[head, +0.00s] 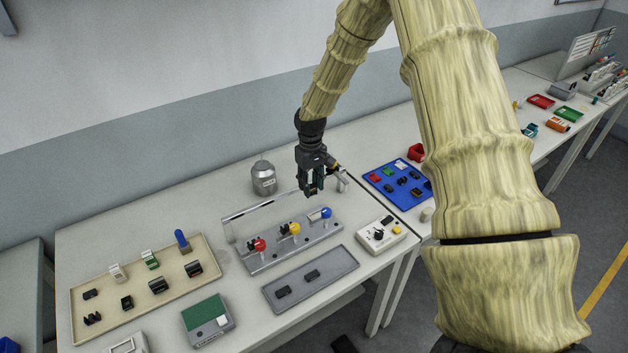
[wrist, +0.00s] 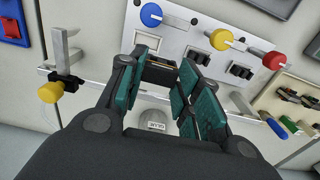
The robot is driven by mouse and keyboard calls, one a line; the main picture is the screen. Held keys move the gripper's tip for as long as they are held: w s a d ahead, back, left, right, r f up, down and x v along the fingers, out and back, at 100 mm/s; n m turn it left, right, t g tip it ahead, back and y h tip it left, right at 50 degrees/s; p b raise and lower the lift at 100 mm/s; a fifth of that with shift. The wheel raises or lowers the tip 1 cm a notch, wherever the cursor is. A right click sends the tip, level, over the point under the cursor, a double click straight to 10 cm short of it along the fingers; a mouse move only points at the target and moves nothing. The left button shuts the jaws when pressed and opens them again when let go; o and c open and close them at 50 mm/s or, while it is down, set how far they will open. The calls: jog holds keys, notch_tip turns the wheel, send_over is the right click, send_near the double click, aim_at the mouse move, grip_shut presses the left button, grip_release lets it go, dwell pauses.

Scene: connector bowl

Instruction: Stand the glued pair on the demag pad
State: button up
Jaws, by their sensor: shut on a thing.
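My gripper (head: 314,188) hangs over the back of the table, near the fixture with coloured knobs. In the wrist view its teal-padded fingers (wrist: 160,85) are shut on a small dark piece (wrist: 159,72) with a thin brownish edge. The fingers hide much of it, so I cannot tell whether it is two joined parts. It is held clear of the table. A grey box with a green top (head: 204,313) and a pale square stands at the front left; its front label is unreadable, and it may be the demag pad. Its green top looks bare.
A metal fixture (head: 262,262) has red, yellow and blue knobs. A grey tray (head: 341,276) holds two dark parts; a beige tray (head: 75,303) holds several parts. The glue pot (head: 264,178) stands behind. A white knob box (head: 380,236) and blue tray (head: 377,165) lie right.

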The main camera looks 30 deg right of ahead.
jog(key=shift+s+a+r, duration=0.15)
jog(key=shift+s+a, duration=0.15)
jog(key=shift+a, duration=0.3)
jog(key=shift+s+a+f+b, duration=0.15)
jog(key=shift+s+a+b, duration=1.55)
jog(key=shift+a, duration=5.3)
jog(key=shift+s+a+f+b, duration=0.2)
jog(key=shift+s+a+b, duration=1.55)
jog(key=shift+a, duration=5.3)
jog(key=shift+s+a+f+b, duration=0.15)
jog(key=shift+s+a+b, duration=0.65)
jog(key=shift+s+a, duration=4)
jog(key=shift+w+a+f+b, duration=0.75)
jog(key=shift+f+b, duration=0.1)
jog(key=shift+f, duration=0.95)
jog(key=shift+w+a+f+b, duration=0.75)
jog(key=shift+f+b, duration=0.15)
jog(key=shift+f, duration=0.85)
jog(key=shift+w+a+f+b, duration=0.65)
jog(key=shift+w+f+b, duration=0.15)
jog(key=shift+f, duration=1)
